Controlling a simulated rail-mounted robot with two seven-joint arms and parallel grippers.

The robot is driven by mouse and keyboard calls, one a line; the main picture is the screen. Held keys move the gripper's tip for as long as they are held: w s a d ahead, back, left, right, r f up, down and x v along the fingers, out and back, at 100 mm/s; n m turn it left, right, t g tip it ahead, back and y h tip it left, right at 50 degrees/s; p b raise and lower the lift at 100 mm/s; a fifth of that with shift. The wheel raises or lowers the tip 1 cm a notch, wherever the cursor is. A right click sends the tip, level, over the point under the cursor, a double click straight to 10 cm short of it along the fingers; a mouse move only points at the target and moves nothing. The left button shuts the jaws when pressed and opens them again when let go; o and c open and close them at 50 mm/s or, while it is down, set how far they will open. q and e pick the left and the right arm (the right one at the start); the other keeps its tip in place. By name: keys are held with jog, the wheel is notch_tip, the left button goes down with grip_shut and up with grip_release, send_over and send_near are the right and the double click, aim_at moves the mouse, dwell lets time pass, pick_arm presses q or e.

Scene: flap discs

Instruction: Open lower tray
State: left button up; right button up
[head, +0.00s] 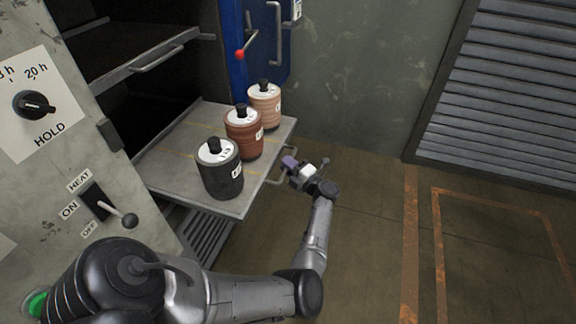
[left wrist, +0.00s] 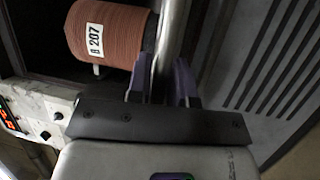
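The lower tray (head: 180,162) is a grey metal shelf standing out of the dark oven opening. It carries three upright stacks of discs with white tops and black knobs: a black one (head: 220,174), a red-brown one (head: 244,134) and a tan one (head: 264,105). My left gripper (head: 288,164) is at the bar handle (head: 272,180) on the tray's front edge. In the left wrist view, its purple fingers (left wrist: 162,82) lie on both sides of the handle bar (left wrist: 172,35), close against it. The red-brown stack (left wrist: 108,32) shows beyond. My right gripper is not in view.
An upper tray (head: 125,50) with its own handle (head: 158,60) sits above. A blue door (head: 238,45) with a red-knobbed lever stands open behind. A control panel (head: 75,130) is at left. The floor to the right (head: 375,240) is clear.

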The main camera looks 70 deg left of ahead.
pick_arm(q)
jog(key=o, duration=0.3)
jog(key=shift+p+v, duration=0.5)
jog(key=shift+v, duration=6.4)
jog(key=shift+r, duration=0.1)
